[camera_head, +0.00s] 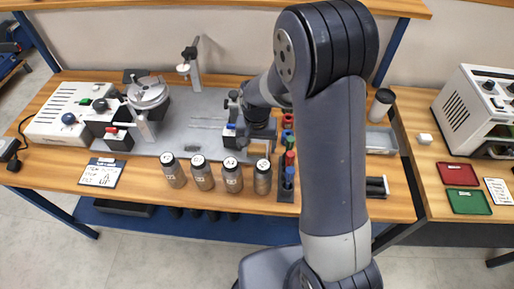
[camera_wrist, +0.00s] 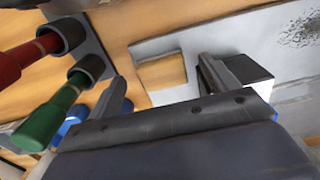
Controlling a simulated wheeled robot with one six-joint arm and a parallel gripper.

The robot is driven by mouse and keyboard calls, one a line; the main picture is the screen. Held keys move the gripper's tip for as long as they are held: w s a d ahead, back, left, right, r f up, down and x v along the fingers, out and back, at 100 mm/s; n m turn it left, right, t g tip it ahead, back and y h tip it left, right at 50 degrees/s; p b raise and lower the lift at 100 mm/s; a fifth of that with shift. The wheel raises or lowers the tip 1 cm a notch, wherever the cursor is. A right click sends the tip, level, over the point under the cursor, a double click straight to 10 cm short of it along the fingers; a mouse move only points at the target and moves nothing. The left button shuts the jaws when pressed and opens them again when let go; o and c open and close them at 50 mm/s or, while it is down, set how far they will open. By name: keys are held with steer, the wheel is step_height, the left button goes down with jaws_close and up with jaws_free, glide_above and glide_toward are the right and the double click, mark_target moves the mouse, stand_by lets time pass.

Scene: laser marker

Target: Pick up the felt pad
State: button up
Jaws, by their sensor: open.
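A tan square piece (camera_wrist: 162,72), which looks like the felt pad, lies at the edge of a pale grey plate in the wrist view. My gripper (camera_wrist: 157,68) is open, with one finger on each side of this piece in the picture. Nothing is held between the fingers. Whether they are level with the piece or above it I cannot tell. In the head view my gripper (camera_head: 246,138) hangs low over the front right of the grey plate (camera_head: 205,100), and I cannot make out the pad there.
A rack with red, green and blue-capped markers or bottles (camera_head: 288,165) stands close right of my gripper; a green one (camera_wrist: 50,115) shows in the wrist view. A white-and-dark block (camera_wrist: 245,72) sits beside one finger.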

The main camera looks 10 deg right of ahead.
steer(key=shift+f, duration=1)
steer(key=c, duration=1.1)
